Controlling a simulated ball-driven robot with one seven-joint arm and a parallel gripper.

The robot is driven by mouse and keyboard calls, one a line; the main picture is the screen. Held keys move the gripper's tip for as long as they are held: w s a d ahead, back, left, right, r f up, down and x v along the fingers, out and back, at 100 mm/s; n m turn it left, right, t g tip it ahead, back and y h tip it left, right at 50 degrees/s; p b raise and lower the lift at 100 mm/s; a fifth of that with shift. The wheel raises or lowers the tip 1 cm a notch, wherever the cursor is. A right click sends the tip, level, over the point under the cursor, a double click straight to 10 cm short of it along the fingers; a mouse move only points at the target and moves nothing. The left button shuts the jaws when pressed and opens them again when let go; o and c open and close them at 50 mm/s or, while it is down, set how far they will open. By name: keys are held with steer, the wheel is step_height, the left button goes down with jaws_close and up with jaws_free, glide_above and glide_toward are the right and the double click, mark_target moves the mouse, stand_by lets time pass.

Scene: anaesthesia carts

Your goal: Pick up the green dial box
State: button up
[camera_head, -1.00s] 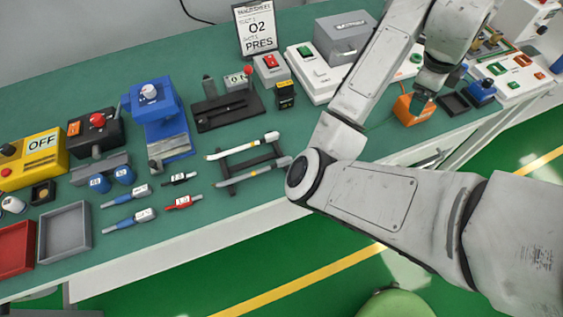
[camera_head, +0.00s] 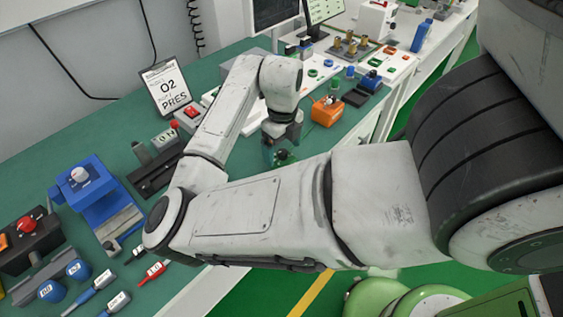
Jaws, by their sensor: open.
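A small green box with a dark round dial (camera_head: 285,156) is on the green bench top, just beyond my forearm. It is mostly hidden by my gripper and forearm, so only its dial and a little of its top show. My gripper (camera_head: 277,147) points down right over it, with a teal fingertip on its left side. The gripper is open. I cannot tell whether the fingers touch the box.
An orange box (camera_head: 326,111) stands close to the right of my gripper. A black tray (camera_head: 355,98) and a blue box with a knob (camera_head: 371,80) are farther right. A sign (camera_head: 167,91) stands at the back left. My arm spans the bench's front edge.

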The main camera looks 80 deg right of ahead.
mark_target(282, 151)
steer(key=shift+d+f+p, duration=0.1)
steer(key=shift+f+p, duration=0.35)
steer(key=shift+f, duration=1.95)
steer(key=shift+c, duration=0.2)
steer(key=c, duration=1.4)
steer(key=shift+r, duration=0.1)
steer(key=shift+c, duration=0.2)
steer(key=shift+r, duration=0.45)
step_height(282, 151, up, 2)
steer(key=shift+r, duration=0.15)
steer(key=s+a+r+b, duration=0.1)
steer(key=s+a+r, duration=0.2)
steer(key=s+r, duration=0.6)
steer(key=s, duration=0.4)
steer(key=shift+s+r, duration=0.35)
